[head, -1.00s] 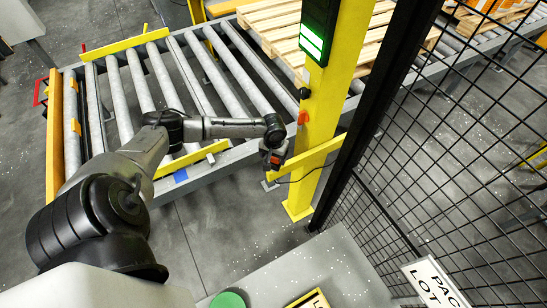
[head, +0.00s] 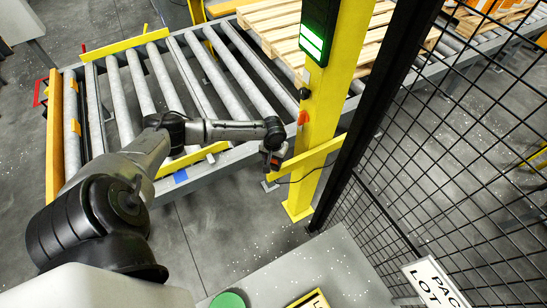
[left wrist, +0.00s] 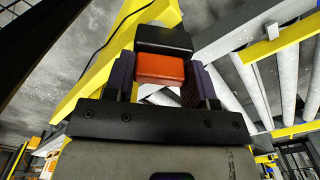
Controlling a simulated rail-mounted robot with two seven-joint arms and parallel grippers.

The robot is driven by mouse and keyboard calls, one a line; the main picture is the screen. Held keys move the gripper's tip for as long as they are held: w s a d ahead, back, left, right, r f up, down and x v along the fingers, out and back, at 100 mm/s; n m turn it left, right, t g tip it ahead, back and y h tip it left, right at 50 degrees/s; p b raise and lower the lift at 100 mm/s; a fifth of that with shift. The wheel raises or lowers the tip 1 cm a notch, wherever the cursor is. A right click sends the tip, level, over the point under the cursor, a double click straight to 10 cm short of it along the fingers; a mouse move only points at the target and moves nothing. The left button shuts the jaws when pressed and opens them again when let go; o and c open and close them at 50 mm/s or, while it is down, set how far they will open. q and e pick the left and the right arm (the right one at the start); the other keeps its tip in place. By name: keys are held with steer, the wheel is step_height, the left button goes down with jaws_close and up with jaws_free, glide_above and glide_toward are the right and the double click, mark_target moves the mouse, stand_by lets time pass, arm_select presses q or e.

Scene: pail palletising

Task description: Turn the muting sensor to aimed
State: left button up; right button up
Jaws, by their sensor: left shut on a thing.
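The muting sensor (left wrist: 163,66) shows in the left wrist view as a small block with an orange face and a black part beyond it. It is beside a yellow rail (left wrist: 105,68). My left gripper (left wrist: 160,82) is shut on it, with one dark finger on each side of the orange part. In the head view my left gripper (head: 272,157) is by the yellow post (head: 318,130), at the end of the yellow rail; the sensor is mostly hidden there and its aim cannot be told. My right gripper is not in view.
A roller conveyor (head: 168,78) lies behind my left arm. A light box with lit green bars (head: 313,38) is on the post. A black mesh fence (head: 450,130) stands to the right. A wooden pallet (head: 275,22) is at the back. A grey surface (head: 330,265) lies in front.

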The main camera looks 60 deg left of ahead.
arm_select(q)
steer(key=shift+r+m+p, duration=0.15)
steer(key=shift+m+p, duration=1)
steer(key=shift+m, duration=0.25)
steer(key=shift+c, duration=0.3)
steer(key=m+p, duration=0.1)
steer(key=m, duration=0.1)
steer(key=shift+w+m, duration=0.15)
steer(key=shift+m, duration=0.25)
steer(key=shift+a+m+p, duration=0.1)
steer(key=shift+m+p, duration=0.25)
steer(key=shift+m, duration=0.45)
steer(key=o, duration=0.9)
steer(key=shift+w, duration=0.1)
steer(key=shift+o, duration=0.2)
